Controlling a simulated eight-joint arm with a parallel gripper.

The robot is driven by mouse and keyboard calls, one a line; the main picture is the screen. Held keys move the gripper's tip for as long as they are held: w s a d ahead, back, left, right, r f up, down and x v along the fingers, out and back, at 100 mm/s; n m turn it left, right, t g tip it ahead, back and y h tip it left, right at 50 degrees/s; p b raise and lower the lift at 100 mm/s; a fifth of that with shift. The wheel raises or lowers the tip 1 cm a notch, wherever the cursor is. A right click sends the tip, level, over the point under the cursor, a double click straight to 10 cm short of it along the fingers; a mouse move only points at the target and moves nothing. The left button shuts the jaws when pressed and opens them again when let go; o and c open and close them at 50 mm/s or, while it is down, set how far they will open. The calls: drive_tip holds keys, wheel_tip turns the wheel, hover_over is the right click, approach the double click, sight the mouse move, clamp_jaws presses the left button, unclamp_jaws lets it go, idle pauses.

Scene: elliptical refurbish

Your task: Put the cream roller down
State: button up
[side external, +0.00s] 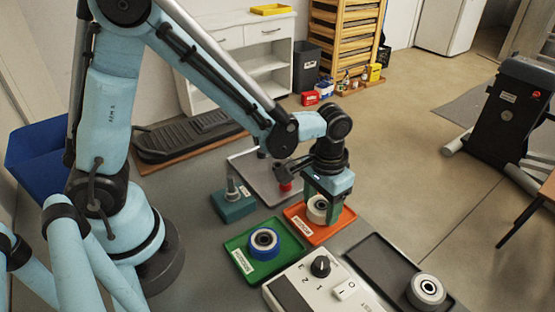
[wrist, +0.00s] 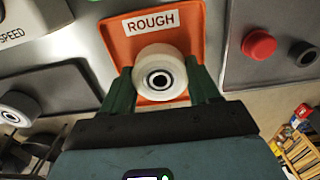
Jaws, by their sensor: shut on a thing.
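The cream roller (wrist: 160,73) is a pale wheel with a dark hub. It is between the two green fingers of my gripper (wrist: 163,88), which are shut on it. In the side external view the cream roller (side external: 318,209) is at the orange tray (side external: 318,236), partly hidden by my gripper (side external: 327,205). The tray is labelled ROUGH in the wrist view (wrist: 193,40). I cannot tell whether the roller touches the tray floor.
A green tray (side external: 245,268) holds a blue-rimmed roller (side external: 263,242). A dark tray (side external: 375,262) holds a grey roller (side external: 426,291). A control box (side external: 302,286) with a knob stands in front. A teal block (side external: 233,206) and a red button (side external: 285,187) are behind.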

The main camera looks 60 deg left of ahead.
drive_tip(key=o, duration=0.8)
drive_tip(key=shift+f, duration=0.15)
wheel_tip(320, 180, up, 12)
drive_tip(key=shift+s+a+r+t, duration=0.2)
drive_tip(key=shift+s+a+t, duration=0.9)
drive_tip(key=shift+a, duration=0.65)
drive_tip(key=shift+s+a+r+t, duration=0.15)
drive_tip(key=shift+s+a+t, duration=0.6)
drive_tip(key=shift+a+t, duration=0.8)
drive_tip(key=shift+s+a+r+t, duration=0.2)
drive_tip(key=shift+s+a+t, duration=0.75)
drive_tip(key=shift+a, duration=1)
